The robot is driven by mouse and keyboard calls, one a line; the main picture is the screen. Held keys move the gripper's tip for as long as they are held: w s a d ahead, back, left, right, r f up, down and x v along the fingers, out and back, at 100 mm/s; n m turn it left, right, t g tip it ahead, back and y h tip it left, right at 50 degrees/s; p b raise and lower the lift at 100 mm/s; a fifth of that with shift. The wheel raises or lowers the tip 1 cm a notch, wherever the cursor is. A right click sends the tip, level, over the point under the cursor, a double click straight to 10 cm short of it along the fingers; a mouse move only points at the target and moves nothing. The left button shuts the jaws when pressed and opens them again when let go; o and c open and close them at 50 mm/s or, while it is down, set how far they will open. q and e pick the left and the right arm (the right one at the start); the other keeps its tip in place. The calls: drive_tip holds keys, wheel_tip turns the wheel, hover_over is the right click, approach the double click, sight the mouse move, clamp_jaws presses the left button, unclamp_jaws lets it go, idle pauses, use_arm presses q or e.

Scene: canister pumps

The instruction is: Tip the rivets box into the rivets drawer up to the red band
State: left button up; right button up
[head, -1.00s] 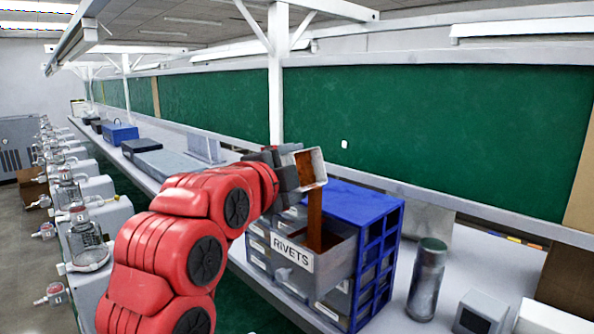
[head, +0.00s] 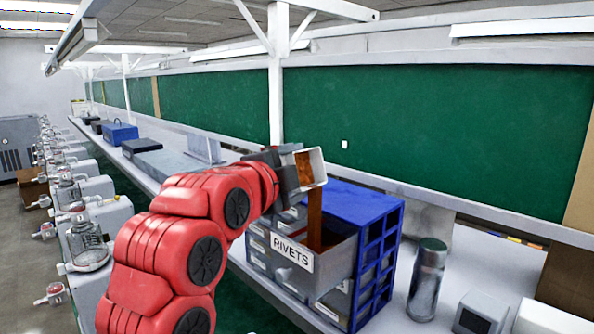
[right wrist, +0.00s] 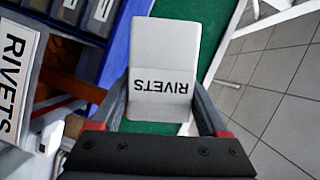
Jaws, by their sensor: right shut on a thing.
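The rivets box (head: 318,166), pale and open-topped, is tipped on its side above the pulled-out rivets drawer (head: 335,262). My right gripper (head: 290,177) is shut on it. In the right wrist view the box (right wrist: 165,55) shows its RIVETS label upside down between the fingers (right wrist: 158,108). A brown stream of rivets (head: 315,217) runs from the box mouth down into the drawer. The drawer's RIVETS label also shows in the right wrist view (right wrist: 12,75). The fill level and the red band cannot be made out. My left gripper is out of view.
The drawer belongs to a blue cabinet (head: 372,260) with several grey drawers on the long bench. Several pumps (head: 88,245) line the left.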

drive_tip(key=shift+r+m+b, duration=0.1)
drive_tip(key=shift+m+b, duration=0.3)
drive_tip(key=shift+b, duration=0.15)
drive_tip(key=shift+s+d+r+m+t+b, duration=0.15)
drive_tip(key=shift+r+m+t+b, duration=0.1)
drive_tip(key=shift+m+t+b, duration=0.2)
idle(2.4)
